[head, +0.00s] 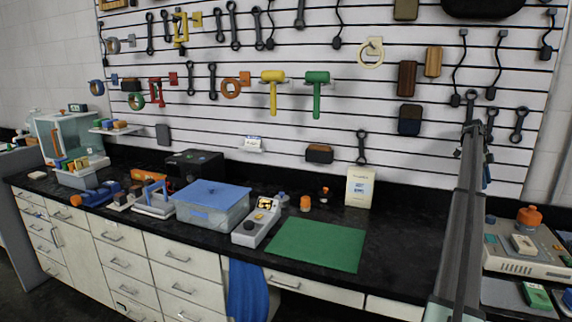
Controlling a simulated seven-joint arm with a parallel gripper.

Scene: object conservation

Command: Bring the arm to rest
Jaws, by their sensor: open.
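My arm rises on the right side of the head view, in front of the counter and the slatted wall. My gripper (473,128) is at its far upper end, small and dark against the hanging wrenches. Its jaws are open, and I see nothing held between them. It is up at the wall's height, clear of the things on the black counter (400,240). The fine shape of the fingers is hard to make out.
A green mat (318,244) lies bare on the counter. Left of it are a grey device (257,222) and a blue-lidded bin (212,205). A cream box (359,187) stands behind. Tools hang on the slatted wall (290,130). An orange-topped device (528,240) is at right.

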